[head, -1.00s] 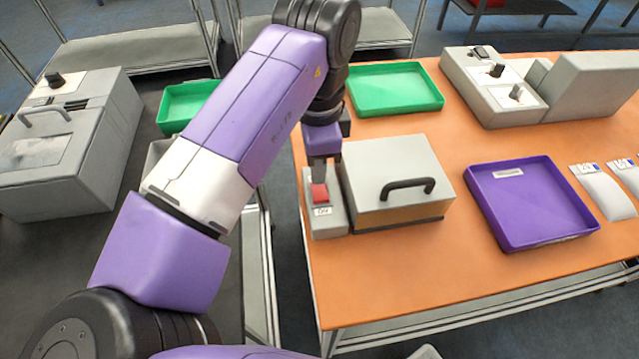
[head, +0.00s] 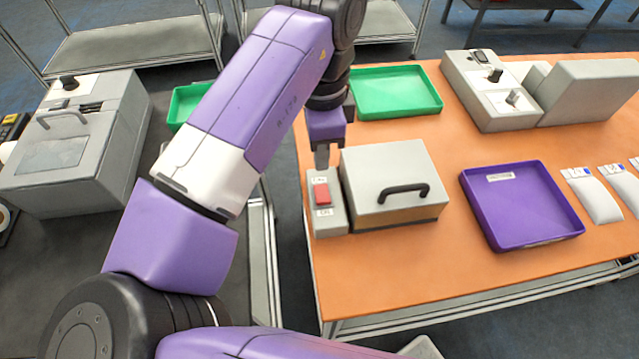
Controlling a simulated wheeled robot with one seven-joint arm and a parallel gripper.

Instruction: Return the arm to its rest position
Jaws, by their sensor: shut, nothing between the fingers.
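My gripper (head: 322,166) points down above a small grey switch box with a red button (head: 323,194) on the orange table. Its fingers look shut and empty, just behind the red button in the picture. A small gap seems to lie between fingertips and button. My purple and white arm stretches from the bottom left up to the top middle and then down to the gripper. It hides part of the left green tray and whatever lies behind it.
A grey box with a black handle (head: 394,190) stands right beside the switch box. A green tray (head: 397,112), a purple tray (head: 478,225), a grey machine (head: 590,92) and white packets (head: 597,200) lie on the orange table (head: 370,270). A lidded grey machine (head: 110,150) stands left.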

